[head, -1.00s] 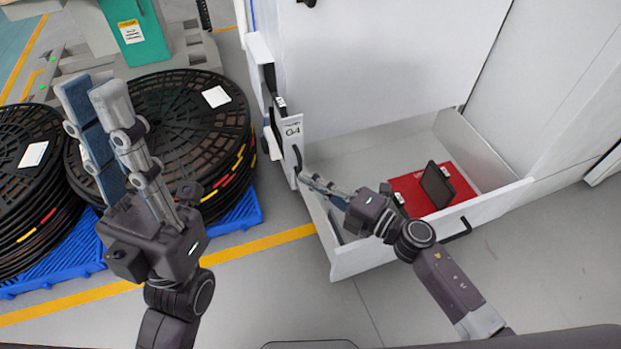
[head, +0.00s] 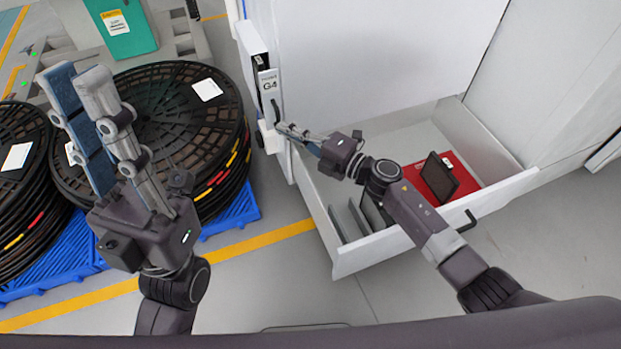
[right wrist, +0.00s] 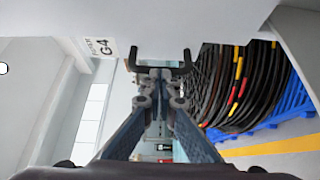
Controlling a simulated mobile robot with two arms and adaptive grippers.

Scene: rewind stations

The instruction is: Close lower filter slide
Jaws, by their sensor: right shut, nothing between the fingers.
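The lower filter slide has a narrow white front plate (head: 268,84) labelled G4, at the left side of the white cabinet. A dark strip shows beside the plate. Its black bar handle (right wrist: 160,66) is at the top middle in the right wrist view, with the G4 label (right wrist: 102,47) to its left. My right gripper (head: 281,127) is shut and empty, fingertips at the handle; whether they touch it I cannot tell. My left gripper (head: 78,72) is open and empty, over the black reels, away from the slide.
An open white drawer (head: 430,228) lies under my right arm, holding a red tray (head: 446,178) and dark panels (head: 350,217). Black reels (head: 165,115) stand on a blue pallet (head: 236,212) at left. Grey floor is free in front.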

